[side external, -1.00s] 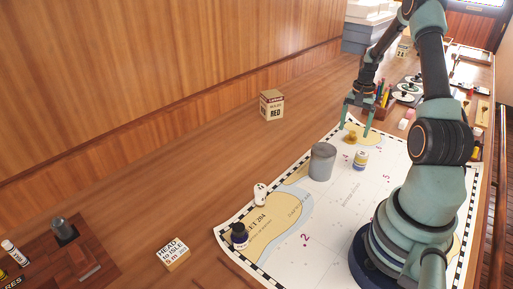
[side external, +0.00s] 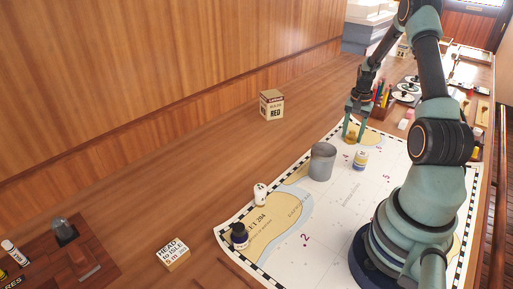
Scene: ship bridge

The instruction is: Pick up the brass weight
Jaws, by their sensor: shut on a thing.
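The brass weight (side external: 351,139) is a small golden piece on the far part of the chart (side external: 340,205). It sits just behind the grey metal cup (side external: 321,162) and the small white jar with a yellow and blue label (side external: 361,159). My gripper (side external: 352,131) reaches down from above and is shut on the brass weight. The fingers hide part of the weight. The weight appears still at the chart's surface; I cannot tell whether it touches.
A dark ink bottle (side external: 239,236) and a small white figure (side external: 260,194) stand at the chart's left side. A box marked RED (side external: 271,104) and a lettered block (side external: 173,254) stand on the bare wood. A pencil holder (side external: 381,97) is close behind my gripper.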

